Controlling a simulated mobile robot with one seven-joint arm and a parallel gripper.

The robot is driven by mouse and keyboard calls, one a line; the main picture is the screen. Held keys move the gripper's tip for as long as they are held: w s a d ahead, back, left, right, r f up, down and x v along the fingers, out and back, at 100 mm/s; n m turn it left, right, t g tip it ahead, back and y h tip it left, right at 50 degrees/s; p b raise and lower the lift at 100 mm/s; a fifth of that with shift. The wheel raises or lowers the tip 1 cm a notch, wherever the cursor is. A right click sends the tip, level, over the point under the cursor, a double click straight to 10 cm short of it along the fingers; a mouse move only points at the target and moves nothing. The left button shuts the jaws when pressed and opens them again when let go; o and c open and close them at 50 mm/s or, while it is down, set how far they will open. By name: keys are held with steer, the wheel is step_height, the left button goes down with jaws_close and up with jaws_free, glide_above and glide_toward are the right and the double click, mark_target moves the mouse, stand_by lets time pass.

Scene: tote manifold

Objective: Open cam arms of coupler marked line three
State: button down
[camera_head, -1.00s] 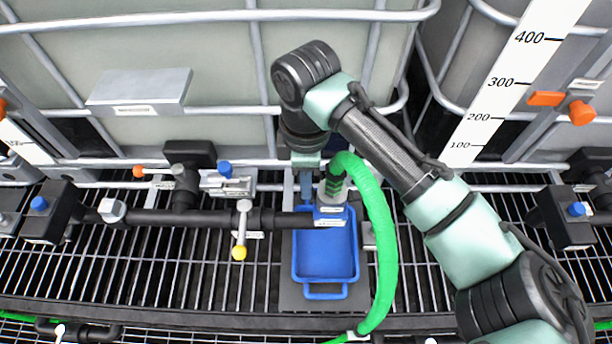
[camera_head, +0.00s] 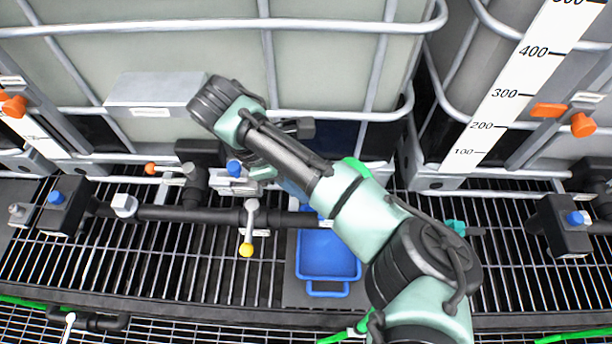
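The coupler at the end of the green hose (camera_head: 358,166) is hidden behind my forearm, so its marking and cam arms cannot be read. My gripper (camera_head: 294,190) shows in part beside the forearm, tilted toward the right, close to the hidden coupler's place. Its fingertips are covered, so I cannot tell whether it is open, shut or touching the coupler. A blue tray (camera_head: 328,256) sits on the dark plate below that place.
A black pipe (camera_head: 180,213) runs left with a yellow-tipped valve lever (camera_head: 248,232). A caged tank (camera_head: 330,70) stands behind. A black block with a blue knob (camera_head: 562,226) stands right, and a teal fitting (camera_head: 456,227) shows beside my arm. Open grating (camera_head: 500,275) lies at right.

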steer(key=shift+a+f+h+p, duration=0.3)
steer(key=shift+f+h, duration=0.15)
steer(key=shift+h, duration=0.6)
steer(key=shift+a+f+h+p, duration=0.3)
steer(key=shift+f+h+p, duration=0.1)
steer(key=shift+h, duration=0.7)
steer(key=shift+a+f+h+p, duration=0.3)
steer(key=shift+f+h, duration=0.15)
steer(key=shift+h, duration=0.6)
steer(key=c, duration=0.7)
jaws_free()
